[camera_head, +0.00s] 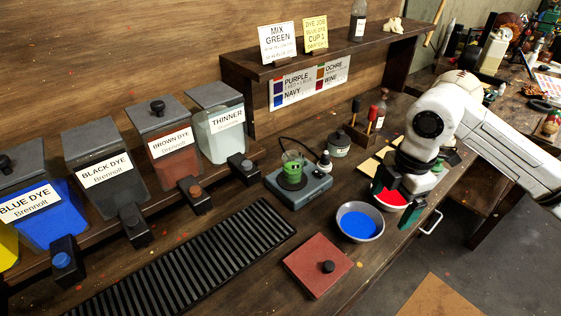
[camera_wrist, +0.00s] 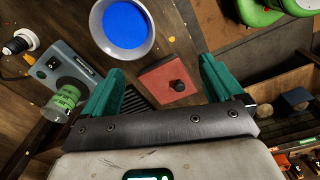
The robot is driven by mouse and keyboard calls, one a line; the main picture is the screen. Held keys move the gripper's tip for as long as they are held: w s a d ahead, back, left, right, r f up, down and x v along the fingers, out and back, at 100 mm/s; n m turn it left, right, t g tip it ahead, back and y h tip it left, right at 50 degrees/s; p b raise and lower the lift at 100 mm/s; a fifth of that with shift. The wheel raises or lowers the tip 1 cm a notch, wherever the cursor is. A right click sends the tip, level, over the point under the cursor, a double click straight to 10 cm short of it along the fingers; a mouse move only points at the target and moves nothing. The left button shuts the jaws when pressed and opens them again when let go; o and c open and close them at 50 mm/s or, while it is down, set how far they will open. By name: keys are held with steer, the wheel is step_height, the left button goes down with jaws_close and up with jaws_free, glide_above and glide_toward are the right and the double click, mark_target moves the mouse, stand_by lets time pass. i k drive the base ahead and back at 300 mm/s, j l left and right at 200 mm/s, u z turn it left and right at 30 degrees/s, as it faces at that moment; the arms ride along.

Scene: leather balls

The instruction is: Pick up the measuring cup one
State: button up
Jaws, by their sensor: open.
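A small clear cup with green on it (camera_head: 292,165), likely the measuring cup, stands on a grey-blue scale-like device (camera_head: 313,190) in the middle of the bench. Part of the device is hidden by the cup in the wrist view.
A bowl of blue dye (camera_head: 359,222) and a bowl of red dye (camera_head: 389,200) lie near my gripper. A red-brown lid with a black knob (camera_head: 318,264) and a black slatted rack (camera_head: 185,262) are in front. Dye tanks (camera_head: 100,165) line the left.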

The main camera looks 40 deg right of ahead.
mark_target(293, 160)
steer(key=i, duration=1.05)
